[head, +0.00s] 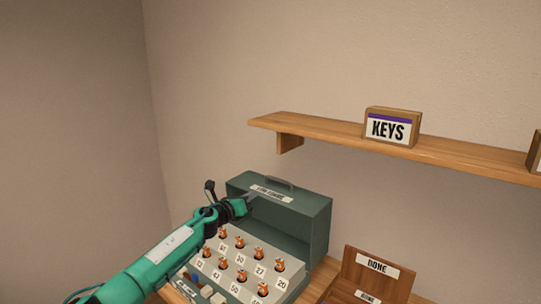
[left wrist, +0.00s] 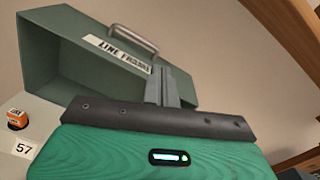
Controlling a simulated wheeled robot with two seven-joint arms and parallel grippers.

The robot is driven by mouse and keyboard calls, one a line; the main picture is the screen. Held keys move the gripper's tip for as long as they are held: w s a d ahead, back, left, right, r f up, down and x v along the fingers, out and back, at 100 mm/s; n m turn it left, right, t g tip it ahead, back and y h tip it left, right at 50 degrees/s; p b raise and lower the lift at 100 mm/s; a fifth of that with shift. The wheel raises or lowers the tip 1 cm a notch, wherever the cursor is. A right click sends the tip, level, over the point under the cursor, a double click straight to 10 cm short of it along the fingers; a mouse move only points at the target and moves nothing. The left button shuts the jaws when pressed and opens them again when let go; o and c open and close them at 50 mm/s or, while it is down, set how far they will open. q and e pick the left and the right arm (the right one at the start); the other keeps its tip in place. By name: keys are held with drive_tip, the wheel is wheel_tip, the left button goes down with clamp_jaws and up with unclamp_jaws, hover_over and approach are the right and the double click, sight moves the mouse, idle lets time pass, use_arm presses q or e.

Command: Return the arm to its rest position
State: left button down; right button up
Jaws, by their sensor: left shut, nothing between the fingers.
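My left arm (head: 165,250) is green and reaches in from the lower left of the head view. Its gripper (head: 250,197) is in front of the upper part of a grey-green case with a handle (head: 318,215). In the left wrist view the fingers (left wrist: 168,88) are together with nothing between them, and the case (left wrist: 45,50) stands behind them. Whether the fingers touch the case I cannot tell. My right gripper is not in view.
A sloped panel (head: 205,270) with several orange-topped pegs and number labels sits at the case's front. A wooden "DONE" box (head: 352,264) stands to the right. A wall shelf (head: 450,152) above holds a "KEYS" sign (head: 390,128). Open space lies left of the arm.

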use_arm(q)
drive_tip(key=s+d+f+n+t+y, duration=0.2)
drive_tip(key=s+f+n+y, duration=0.2)
drive_tip(key=s+f+n, duration=0.7)
drive_tip(key=s+a+f+n+g+y, duration=0.2)
drive_tip(key=s+a+f+n+y, duration=0.15)
drive_tip(key=s+f+n, duration=0.35)
drive_tip(key=s+a+f+n+g+y, duration=0.15)
drive_tip(key=s+a+f+n, duration=0.25)
drive_tip(key=s+n, duration=0.45)
drive_tip(key=s+a+f+n+g, duration=0.2)
drive_tip(key=s+a+n+g, duration=0.15)
drive_tip(key=s, duration=0.85)
drive_tip(key=s+a+f+n+g+y, duration=0.1)
drive_tip(key=s+a+n+g, duration=0.25)
drive_tip(key=s, duration=0.95)
drive_tip(key=s+a+f+n+g, duration=0.2)
drive_tip(key=s+a+n+g, duration=0.15)
drive_tip(key=s, duration=0.85)
wheel_tip(320, 180, down, 31)
drive_tip(key=s, duration=0.1)
drive_tip(key=s+a+f+g, duration=0.1)
drive_tip(key=s+a+f, duration=0.2)
drive_tip(key=s+f, duration=1.6)
drive_tip(key=shift+a+g+y, duration=0.15)
drive_tip(key=shift+g+y, duration=0.15)
